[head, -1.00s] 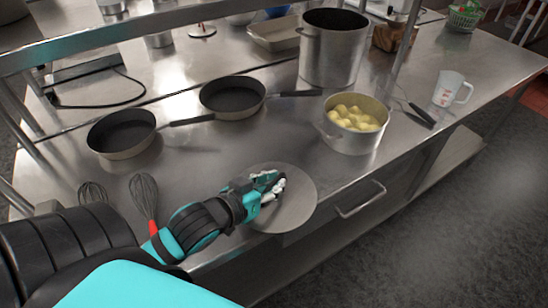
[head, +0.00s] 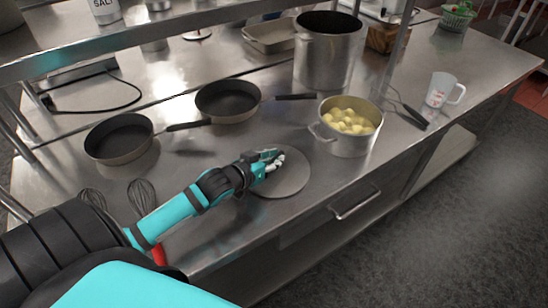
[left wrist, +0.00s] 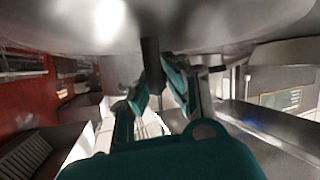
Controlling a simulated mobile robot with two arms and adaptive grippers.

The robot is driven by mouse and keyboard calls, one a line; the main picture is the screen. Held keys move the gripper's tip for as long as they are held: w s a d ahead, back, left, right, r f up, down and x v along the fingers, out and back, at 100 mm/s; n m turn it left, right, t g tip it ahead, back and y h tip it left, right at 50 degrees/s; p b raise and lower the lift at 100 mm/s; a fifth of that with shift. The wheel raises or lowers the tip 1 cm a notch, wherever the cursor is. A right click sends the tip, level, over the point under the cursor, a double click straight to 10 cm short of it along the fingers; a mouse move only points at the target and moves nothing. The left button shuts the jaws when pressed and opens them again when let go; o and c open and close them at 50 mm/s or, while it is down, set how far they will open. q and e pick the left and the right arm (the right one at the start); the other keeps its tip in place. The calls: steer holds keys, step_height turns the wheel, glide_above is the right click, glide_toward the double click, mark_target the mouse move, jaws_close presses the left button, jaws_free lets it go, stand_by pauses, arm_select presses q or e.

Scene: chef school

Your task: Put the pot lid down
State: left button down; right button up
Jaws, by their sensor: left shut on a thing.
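The round grey pot lid (head: 290,183) is over the front part of the steel counter, left of the pot of potatoes (head: 345,146). My left gripper (head: 270,165) is shut on the lid near its middle, and its fingers hide the handle in the head view. In the left wrist view the lid (left wrist: 230,22) fills the top as a large grey surface, with a dark handle at my left gripper's fingers (left wrist: 160,90). I cannot tell whether the lid touches the counter. My right gripper is not in view.
Two black frying pans (head: 118,140) (head: 228,100) stand behind and left of the lid. A tall stockpot (head: 325,58) stands behind the potato pot. Whisks (head: 142,197) lie at the front left. A measuring jug (head: 441,91) is at the right. The counter (head: 205,250) is bare around the lid.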

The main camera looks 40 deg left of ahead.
arm_select(q)
steer(key=c, duration=1.8)
jaws_free()
steer(key=shift+f, duration=0.1)
steer(key=o, duration=0.4)
steer(key=b+v, duration=0.1)
steer(key=v, duration=1.1)
steer(key=shift+r, duration=0.2)
